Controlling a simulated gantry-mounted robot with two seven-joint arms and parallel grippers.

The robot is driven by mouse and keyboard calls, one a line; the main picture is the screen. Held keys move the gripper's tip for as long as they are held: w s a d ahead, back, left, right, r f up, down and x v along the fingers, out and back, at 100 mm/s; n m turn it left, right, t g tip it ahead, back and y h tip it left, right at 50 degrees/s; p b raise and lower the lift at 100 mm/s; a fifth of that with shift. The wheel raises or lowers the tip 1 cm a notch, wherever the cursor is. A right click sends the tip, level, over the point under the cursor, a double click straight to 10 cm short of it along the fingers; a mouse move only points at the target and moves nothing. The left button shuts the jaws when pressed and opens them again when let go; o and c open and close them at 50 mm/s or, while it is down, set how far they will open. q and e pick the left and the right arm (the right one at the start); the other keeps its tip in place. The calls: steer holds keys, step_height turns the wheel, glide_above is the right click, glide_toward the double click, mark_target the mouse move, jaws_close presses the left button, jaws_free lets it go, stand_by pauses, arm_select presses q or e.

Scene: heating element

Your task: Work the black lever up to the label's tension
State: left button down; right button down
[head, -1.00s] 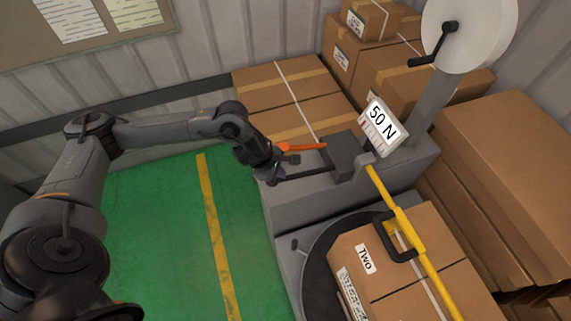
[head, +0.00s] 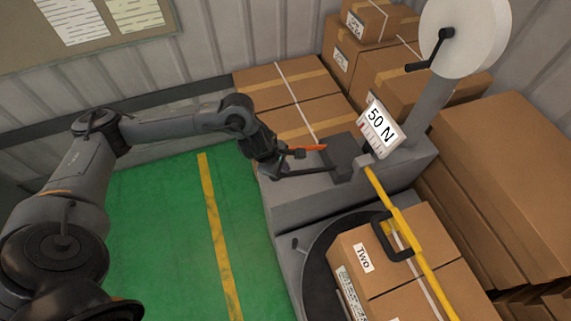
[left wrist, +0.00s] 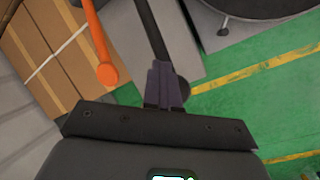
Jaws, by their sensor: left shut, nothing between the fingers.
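The black lever (head: 308,171) sticks out to the left from a dark block (head: 342,158) on the grey machine. It also shows in the left wrist view (left wrist: 150,28). My left gripper (head: 278,172) is at the lever's outer end; its fingers (left wrist: 165,88) are shut with nothing between them. The fingers overlap the lever end in the left wrist view, and I cannot tell whether they touch it. An orange lever (head: 308,148) lies just above the black one. A white label (head: 380,122) reads "50 N" above a small scale with reddish marks. My right gripper is out of view.
A box (head: 375,285) marked "TWO" sits on a dark round turntable under a yellow bar (head: 418,245) with a black handle. Stacked boxes (head: 290,95) stand behind the machine and to its right. The green floor (head: 155,220) at left is clear.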

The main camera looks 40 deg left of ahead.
arm_select(q)
steer(key=shift+w+d+r+p, duration=0.1)
steer(key=shift+w+r+p, duration=0.1)
steer(key=shift+r+p, duration=0.35)
steer(key=shift+w+d+r+p, duration=0.1)
steer(key=shift+w+r+p, duration=0.1)
steer(key=shift+r, duration=0.5)
steer(key=shift+s+r, duration=0.1)
steer(key=shift+r, duration=0.2)
steer(key=shift+r, duration=0.1)
steer(key=shift+w, duration=0.2)
steer(key=r+p, duration=0.1)
steer(key=w+r+p, duration=0.1)
steer(key=r, duration=0.1)
steer(key=d+r+p, duration=0.1)
steer(key=shift+w+r, duration=0.3)
steer(key=shift+w, duration=0.05)
